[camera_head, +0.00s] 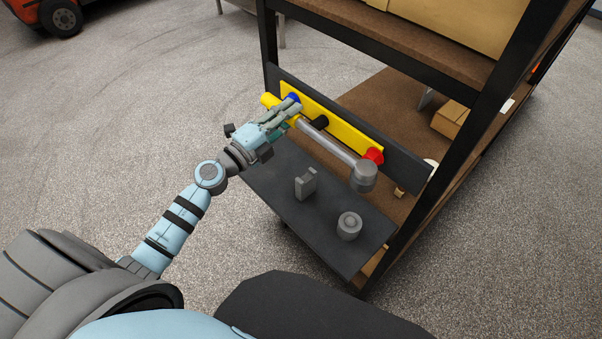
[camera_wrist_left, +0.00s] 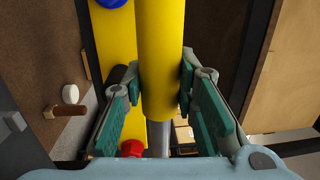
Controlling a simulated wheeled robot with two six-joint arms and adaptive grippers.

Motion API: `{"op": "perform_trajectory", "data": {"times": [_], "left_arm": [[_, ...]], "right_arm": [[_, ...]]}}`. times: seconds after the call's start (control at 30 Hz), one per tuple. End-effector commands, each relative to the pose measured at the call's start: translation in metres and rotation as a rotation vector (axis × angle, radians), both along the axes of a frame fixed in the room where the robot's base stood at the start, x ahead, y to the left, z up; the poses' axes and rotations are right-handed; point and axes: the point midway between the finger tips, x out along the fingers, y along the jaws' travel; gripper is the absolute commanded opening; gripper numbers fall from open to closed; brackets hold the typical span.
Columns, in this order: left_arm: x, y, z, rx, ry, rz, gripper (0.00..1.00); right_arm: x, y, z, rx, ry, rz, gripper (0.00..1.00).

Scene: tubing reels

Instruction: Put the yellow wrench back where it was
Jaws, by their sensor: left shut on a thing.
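The wrench has a yellow handle (camera_head: 268,100) and a grey shaft (camera_head: 328,142) ending in a thick grey head (camera_head: 363,176). My left gripper (camera_head: 284,116) is shut on the handle. In the left wrist view the yellow handle (camera_wrist_left: 160,60) lies between the green-padded fingers (camera_wrist_left: 158,95). The wrench lies along the front of a yellow board (camera_head: 345,135) with a blue peg (camera_head: 293,98), a black peg (camera_head: 320,122) and a red peg (camera_head: 373,155). I cannot tell whether the wrench touches the pegs. My right gripper is not in view.
A dark shelf (camera_head: 270,185) below the board holds a grey notched block (camera_head: 305,184) and a grey round part (camera_head: 349,226). The rack's dark posts (camera_head: 450,150) and upper shelf (camera_head: 390,35) stand around it. Open floor (camera_head: 120,130) lies to the left.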

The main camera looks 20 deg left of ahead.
Motion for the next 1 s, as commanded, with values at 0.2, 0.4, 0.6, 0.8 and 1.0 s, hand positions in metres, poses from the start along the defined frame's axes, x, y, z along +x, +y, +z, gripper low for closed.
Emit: {"op": "perform_trajectory", "data": {"times": [0.2, 0.4, 0.6, 0.8, 1.0], "left_arm": [[0.000, 0.000, -0.093, -0.005, 0.000, 0.000, 0.00], [0.000, -0.001, -0.118, -0.005, -0.003, -0.001, 0.00], [0.000, 0.000, -0.149, -0.005, -0.002, -0.001, 0.00], [0.000, -0.001, -0.157, -0.004, -0.003, -0.002, 0.00], [0.000, 0.000, -0.158, -0.004, -0.002, -0.002, 0.00]], "right_arm": [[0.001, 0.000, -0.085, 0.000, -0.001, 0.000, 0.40], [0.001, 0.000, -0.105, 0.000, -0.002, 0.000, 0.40], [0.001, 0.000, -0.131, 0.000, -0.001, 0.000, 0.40], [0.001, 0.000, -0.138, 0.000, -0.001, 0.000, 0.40], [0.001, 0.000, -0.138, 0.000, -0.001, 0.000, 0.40]]}}
